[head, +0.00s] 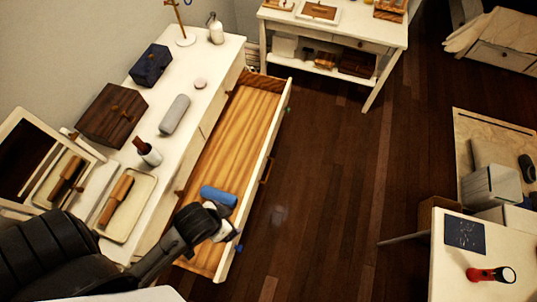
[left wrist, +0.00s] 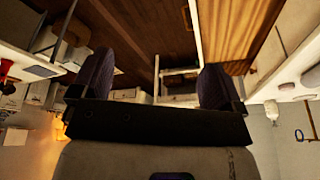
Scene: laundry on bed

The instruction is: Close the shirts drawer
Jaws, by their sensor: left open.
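The shirts drawer (head: 225,130) is pulled out from the long white dresser (head: 205,75), showing its bare wood inside. Its white front faces the floor on the right, with a dark handle (head: 266,168) midway along. A blue rolled item (head: 218,196) lies in the drawer's near part. My left gripper (head: 228,222) is over the near end of the drawer, close to the front panel; I cannot tell whether it touches. In the left wrist view its two dark fingers (left wrist: 155,88) are wide apart with nothing between them. My right gripper is not in view.
On the dresser top are a dark wooden box (head: 112,115), a navy box (head: 151,65), a grey case (head: 175,115) and a tray with a brush (head: 118,200). Dark wooden floor (head: 330,160) right of the drawer is clear. A white table (head: 500,240) stands at lower right.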

